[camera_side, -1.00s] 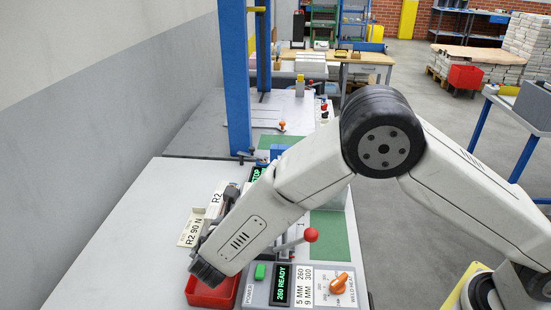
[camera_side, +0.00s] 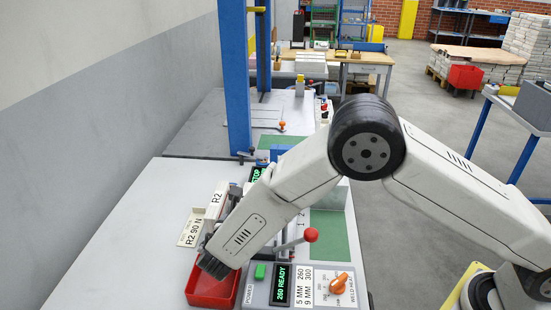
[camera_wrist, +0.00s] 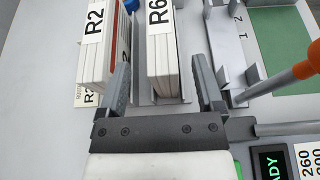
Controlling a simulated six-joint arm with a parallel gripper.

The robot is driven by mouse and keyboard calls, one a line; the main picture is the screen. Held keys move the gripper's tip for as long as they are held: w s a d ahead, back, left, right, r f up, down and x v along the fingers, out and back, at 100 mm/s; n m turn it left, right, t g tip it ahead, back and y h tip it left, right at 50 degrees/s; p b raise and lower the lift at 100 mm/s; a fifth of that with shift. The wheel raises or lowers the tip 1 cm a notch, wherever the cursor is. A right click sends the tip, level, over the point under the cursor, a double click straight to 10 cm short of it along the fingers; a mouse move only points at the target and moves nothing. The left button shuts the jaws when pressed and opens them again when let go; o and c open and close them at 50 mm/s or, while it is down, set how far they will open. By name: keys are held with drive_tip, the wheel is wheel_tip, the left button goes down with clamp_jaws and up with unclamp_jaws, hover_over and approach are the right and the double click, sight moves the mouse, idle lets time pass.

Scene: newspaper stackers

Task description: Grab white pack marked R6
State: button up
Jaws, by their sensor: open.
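The white pack marked R6 (camera_wrist: 163,60) stands upright in the wrist view, its black-on-white label facing up. My gripper (camera_wrist: 158,68) is open, with one grey finger on each side of the pack's near end. The left finger is between the R6 pack and the pack marked R2 (camera_wrist: 97,65); the right finger is off the R6 pack's right side. I see a gap on each side. In the side view my arm hides the R6 pack and most of my gripper, while the R2 label (camera_side: 216,198) shows beyond my wrist.
A red tray (camera_side: 212,291) lies below my wrist in the side view. A lever with a red knob (camera_side: 311,235) and the welder control panel (camera_side: 303,287) are to the right. A slotted metal holder (camera_wrist: 226,45) is right of the R6 pack.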

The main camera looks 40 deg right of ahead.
drive_tip(key=shift+x, duration=2.25)
drive_tip(key=shift+f, duration=0.1)
clamp_jaws()
